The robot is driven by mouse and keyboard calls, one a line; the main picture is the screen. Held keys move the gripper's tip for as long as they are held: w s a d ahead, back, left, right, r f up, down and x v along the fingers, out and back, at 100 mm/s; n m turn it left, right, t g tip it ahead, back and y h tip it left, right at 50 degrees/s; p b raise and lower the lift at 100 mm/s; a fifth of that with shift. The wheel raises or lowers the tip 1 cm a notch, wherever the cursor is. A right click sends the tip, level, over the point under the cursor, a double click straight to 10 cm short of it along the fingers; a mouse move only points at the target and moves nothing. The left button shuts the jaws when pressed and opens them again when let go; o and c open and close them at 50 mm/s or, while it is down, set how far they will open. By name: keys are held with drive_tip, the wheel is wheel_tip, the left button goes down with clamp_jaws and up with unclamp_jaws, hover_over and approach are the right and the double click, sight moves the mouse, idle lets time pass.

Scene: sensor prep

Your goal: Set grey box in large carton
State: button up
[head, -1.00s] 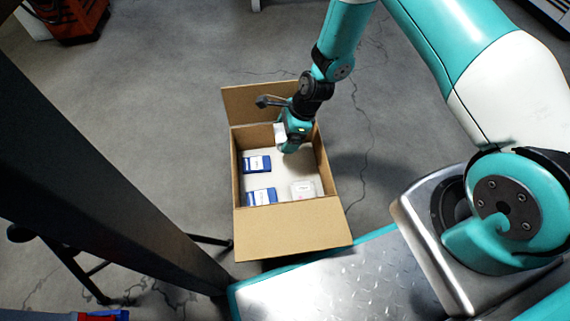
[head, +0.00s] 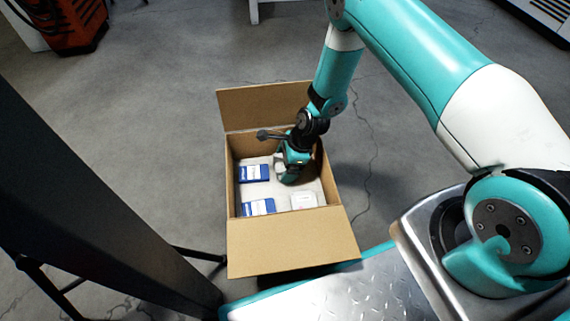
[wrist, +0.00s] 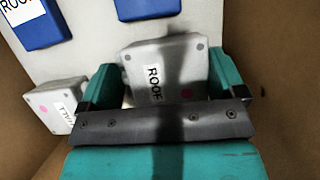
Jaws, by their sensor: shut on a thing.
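The large carton (head: 292,243) stands open on the floor with its flaps folded out. My gripper (head: 287,177) reaches down inside it, towards the right and back part. In the wrist view my gripper (wrist: 166,88) is shut on a grey box (wrist: 185,66) labelled "ROOF", with one teal finger on each side. The held box is low, close to the carton's pale bottom; I cannot tell whether it touches. Another grey-white box (head: 304,201) lies in the carton's front right and also shows in the wrist view (wrist: 58,101).
Two blue boxes with white labels lie in the carton's left half, one at the back (head: 254,173) and one at the front (head: 258,207). Carton walls stand close around my gripper. A dark post (head: 90,170) rises at the left.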

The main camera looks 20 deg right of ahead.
drive_tip(key=o, duration=0.7)
drive_tip(key=shift+f, duration=0.1)
drive_tip(key=w+p+v, duration=0.1)
drive_tip(key=p+v, duration=0.7)
drive_tip(key=v, duration=0.4)
drive_tip(key=s+a+r+n, duration=0.25)
drive_tip(key=r+n, duration=0.35)
drive_tip(key=r, duration=0.6)
drive_tip(key=s+a+r+n, duration=0.2)
drive_tip(key=a+r+n, duration=0.3)
drive_tip(key=r, duration=0.6)
drive_tip(key=s+r+n, duration=1.6)
drive_tip(key=s, duration=0.3)
drive_tip(key=shift+s+r+g, duration=0.25)
drive_tip(key=shift+s+g, duration=0.15)
